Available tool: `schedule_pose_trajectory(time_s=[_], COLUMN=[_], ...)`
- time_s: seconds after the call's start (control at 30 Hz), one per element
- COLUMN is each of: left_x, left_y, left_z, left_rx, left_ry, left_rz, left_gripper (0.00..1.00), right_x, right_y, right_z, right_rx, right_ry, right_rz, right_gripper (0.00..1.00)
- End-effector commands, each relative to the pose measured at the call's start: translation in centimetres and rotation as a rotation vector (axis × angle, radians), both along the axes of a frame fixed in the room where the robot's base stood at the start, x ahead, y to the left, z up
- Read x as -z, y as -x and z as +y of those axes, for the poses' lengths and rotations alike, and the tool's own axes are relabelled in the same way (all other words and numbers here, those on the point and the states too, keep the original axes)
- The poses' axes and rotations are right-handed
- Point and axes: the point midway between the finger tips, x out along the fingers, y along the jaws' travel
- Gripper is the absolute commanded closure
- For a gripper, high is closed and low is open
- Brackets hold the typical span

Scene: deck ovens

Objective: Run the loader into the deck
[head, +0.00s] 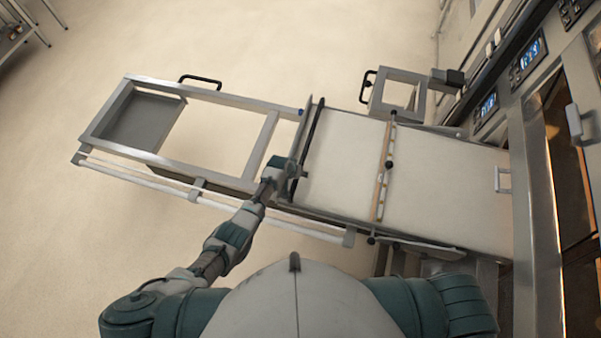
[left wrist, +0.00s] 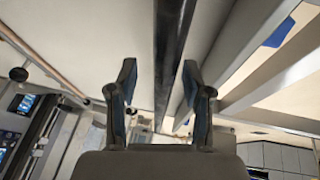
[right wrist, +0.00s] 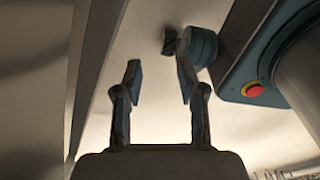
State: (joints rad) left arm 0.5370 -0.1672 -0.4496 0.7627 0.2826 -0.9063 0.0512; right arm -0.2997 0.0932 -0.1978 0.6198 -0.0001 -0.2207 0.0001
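The loader's pale belt (head: 345,165) lies on a metal frame in the head view, with its right end close against the deck oven front (head: 535,190). A black crossbar (head: 313,138) spans the belt's left end. My left gripper (head: 287,168) is at the near end of this crossbar. In the left wrist view the left gripper's fingers (left wrist: 158,80) are open, with the black bar (left wrist: 172,50) running between them; contact cannot be told. My right gripper (right wrist: 160,78) is open and empty in the right wrist view. It is hidden in the head view.
The open metal frame (head: 275,135) extends left, with a grey panel (head: 140,120) and a black handle (head: 200,80). A smaller metal stand (head: 405,75) is behind the belt. A wooden crossbar (head: 385,165) spans the belt.

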Motion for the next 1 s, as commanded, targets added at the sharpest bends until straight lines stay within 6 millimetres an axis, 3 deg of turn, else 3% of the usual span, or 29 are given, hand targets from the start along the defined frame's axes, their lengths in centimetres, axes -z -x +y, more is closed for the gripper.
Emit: schedule_pose_trajectory(time_s=[0.13, 0.37, 0.8, 1.0], left_x=[0.0, -1.4, -8.4, -10.4], left_y=[0.0, 0.4, 2.7, 3.3], left_z=[0.0, 0.2, 2.7, 3.4], left_rx=[0.0, -0.001, 0.0, -0.001], left_ry=[-0.001, -0.003, -0.003, -0.001], left_rz=[0.001, -0.001, -0.002, 0.001], left_gripper=[0.51, 0.51, 0.51, 0.51], right_x=[0.0, 0.0, 0.0, 0.0], right_y=[0.0, 0.1, 0.1, 0.0], right_z=[1.4, 1.2, 1.2, 1.3], right_rx=[0.003, 0.002, 0.003, 0.003], right_ry=[-0.015, -0.015, -0.013, -0.012], right_rz=[-0.001, -0.002, 0.0, -0.001], right_gripper=[0.6, 0.6, 0.6, 0.6])
